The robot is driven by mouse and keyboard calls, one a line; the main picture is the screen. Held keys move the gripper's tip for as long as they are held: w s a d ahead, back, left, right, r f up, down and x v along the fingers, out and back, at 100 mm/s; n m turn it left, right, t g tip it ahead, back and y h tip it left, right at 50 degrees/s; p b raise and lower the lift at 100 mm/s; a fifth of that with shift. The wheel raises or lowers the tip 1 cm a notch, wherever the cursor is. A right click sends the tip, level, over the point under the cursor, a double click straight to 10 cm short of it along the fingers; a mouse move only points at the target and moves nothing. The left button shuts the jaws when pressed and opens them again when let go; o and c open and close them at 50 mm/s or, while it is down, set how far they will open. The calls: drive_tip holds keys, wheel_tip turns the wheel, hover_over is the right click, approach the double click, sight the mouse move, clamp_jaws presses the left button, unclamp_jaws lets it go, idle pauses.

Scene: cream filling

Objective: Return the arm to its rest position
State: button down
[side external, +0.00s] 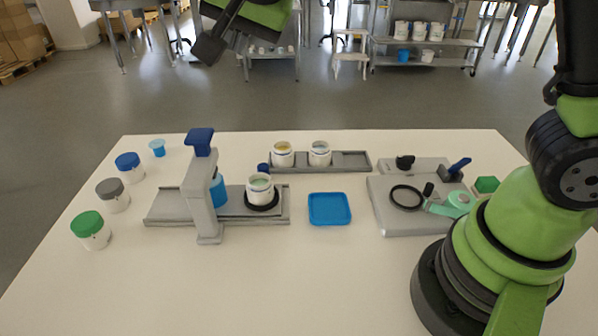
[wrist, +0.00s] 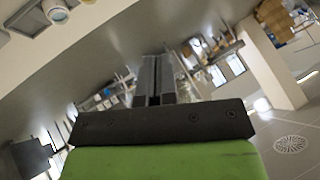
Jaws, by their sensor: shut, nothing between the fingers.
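My gripper (side external: 207,50) hangs at the top of the side external view, high above the far side of the table and clear of everything on it. In the wrist view my gripper (wrist: 154,60) shows its two fingers close together, shut and empty, pointing out across the room. The middle of my arm is out of frame in the side external view. My green arm base stands at the right of the table.
On the white table (side external: 290,290) are a filling stand (side external: 203,200) with an open jar (side external: 260,187), a rack (side external: 350,160) with two jars, a blue tray (side external: 329,209), a grey station (side external: 405,222) and several lidded jars at left. The front middle is clear.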

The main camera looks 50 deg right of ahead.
drive_tip(key=s+d+r+n+g+y, duration=0.1)
drive_tip(key=s+d+r, duration=0.15)
drive_tip(key=s, duration=0.35)
drive_tip(key=s+d+r+n, duration=0.1)
drive_tip(key=s+d, duration=0.3)
drive_tip(key=s, duration=0.2)
drive_tip(key=s+f+n+y, duration=0.2)
drive_tip(key=s+n, duration=0.2)
drive_tip(key=s, duration=0.8)
drive_tip(key=shift+s+a+y, duration=0.25)
drive_tip(key=shift+a+y, duration=0.05)
drive_tip(key=shift+a, duration=0.1)
